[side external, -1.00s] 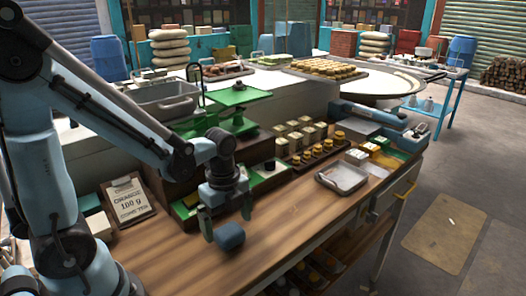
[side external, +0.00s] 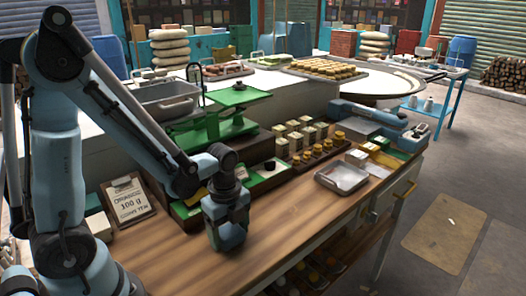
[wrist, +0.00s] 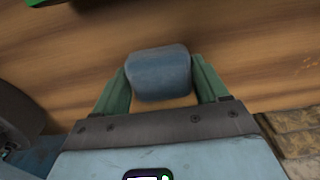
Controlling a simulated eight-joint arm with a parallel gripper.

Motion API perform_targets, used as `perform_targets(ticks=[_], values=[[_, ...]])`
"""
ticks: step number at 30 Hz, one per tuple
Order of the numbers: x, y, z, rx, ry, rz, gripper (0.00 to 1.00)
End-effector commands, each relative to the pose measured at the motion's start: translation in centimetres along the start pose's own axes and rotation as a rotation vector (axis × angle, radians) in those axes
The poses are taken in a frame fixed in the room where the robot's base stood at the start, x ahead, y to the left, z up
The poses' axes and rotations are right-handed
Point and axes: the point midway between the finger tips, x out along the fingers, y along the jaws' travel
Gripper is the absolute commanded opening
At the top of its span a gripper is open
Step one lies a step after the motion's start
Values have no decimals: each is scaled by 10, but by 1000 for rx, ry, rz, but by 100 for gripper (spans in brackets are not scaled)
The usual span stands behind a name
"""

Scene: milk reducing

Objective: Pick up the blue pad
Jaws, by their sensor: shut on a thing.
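The blue pad (wrist: 160,73) is a rounded, grey-blue block, seen in the wrist view between the two green fingers of my gripper (wrist: 160,84). Both fingers touch its sides, so my gripper is shut on it. In the side view my gripper (side external: 227,236) points down at the front of the wooden bench. The pad there is mostly hidden by the fingers and hard to tell apart from them. I cannot tell whether the pad still touches the wood.
The wooden bench top (side external: 285,222) is clear to the right, as far as a metal tray (side external: 341,177). A clipboard sign (side external: 127,200) stands to the left. A green balance scale (side external: 222,122) and rows of small bottles (side external: 320,150) stand behind.

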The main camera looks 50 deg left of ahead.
Motion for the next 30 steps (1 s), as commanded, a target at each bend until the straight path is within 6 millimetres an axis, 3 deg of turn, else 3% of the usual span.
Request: perform_targets(ticks=[2, 14, 23, 30], values=[[0, 0, 0, 0, 0, 0, 39], [-6, 0, 0, 0, 0, 0, 39], [-38, 1, 0, 0, 0, 0, 39], [-66, 21, -40, 9, 0, 0, 39]])
